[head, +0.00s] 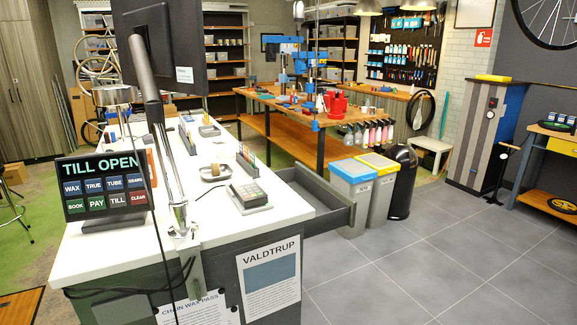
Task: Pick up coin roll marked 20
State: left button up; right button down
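I cannot make out a coin roll marked 20 anywhere in the head view. A grey drawer (343,217) stands pulled out from the right side of the white counter (110,250). What I see of its inside is dark, and part of it is hidden by its walls and the counter. A till screen (104,187) on the counter reads "TILL OPEN". Neither of my grippers shows in this view.
A keypad device (249,196) and a small dish (213,173) sit on the counter. A monitor on a pole blocks the upper left. Bins (352,196) stand close behind the drawer. The grey tiled floor (430,260) at right is clear.

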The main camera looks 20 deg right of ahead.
aim_at(215, 167)
jog(key=z, duration=0.3)
jog(key=i+l+z, duration=0.1)
jog(key=i+l, duration=0.65)
